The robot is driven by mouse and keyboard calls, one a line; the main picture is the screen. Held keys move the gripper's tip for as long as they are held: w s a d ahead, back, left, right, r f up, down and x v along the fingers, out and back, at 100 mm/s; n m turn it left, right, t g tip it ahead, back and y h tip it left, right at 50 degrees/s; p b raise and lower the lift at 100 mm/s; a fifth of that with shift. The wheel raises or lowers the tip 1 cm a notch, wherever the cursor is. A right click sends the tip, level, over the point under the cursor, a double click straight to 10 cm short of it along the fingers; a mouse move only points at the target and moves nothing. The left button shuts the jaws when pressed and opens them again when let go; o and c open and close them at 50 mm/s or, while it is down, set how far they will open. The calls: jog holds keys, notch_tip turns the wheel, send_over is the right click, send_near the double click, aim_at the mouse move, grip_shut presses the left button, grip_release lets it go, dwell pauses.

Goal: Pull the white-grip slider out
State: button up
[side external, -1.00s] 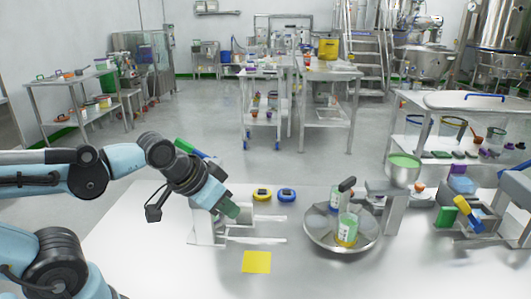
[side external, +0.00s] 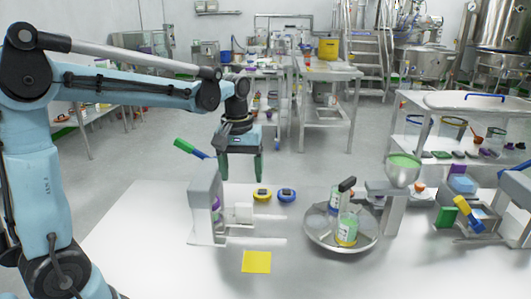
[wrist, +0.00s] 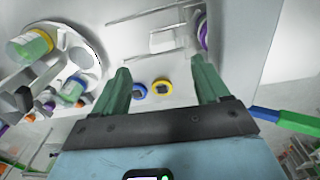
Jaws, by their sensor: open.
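The slider's white grip (side external: 243,212) is a pale block beside an upright grey housing (side external: 205,190), between two thin rails (side external: 262,240) on the white bench. In the wrist view the pale slider part (wrist: 168,40) lies beyond my fingertips, between the rails. My gripper (side external: 240,178) points down near the bench's far edge, behind and above the slider. Its green fingers are open and empty, and they spread widely in the wrist view (wrist: 163,75). It is apart from the slider.
Yellow (side external: 262,194) and blue (side external: 287,195) round timers sit to the right of the housing. A yellow square (side external: 256,262) lies in front. A round steel pan (side external: 318,235) holding jars stands to the right. A green-and-blue handle (side external: 193,149) sticks up behind the housing.

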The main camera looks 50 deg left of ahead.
aim_at(244, 204)
jog(key=shift+w+a+f+n+g, duration=0.3)
jog(key=shift+w+a+f+n, duration=0.1)
jog(key=shift+a, duration=0.05)
notch_tip(244, 204, down, 12)
jog(key=shift+r, duration=0.1)
dwell(0.3)
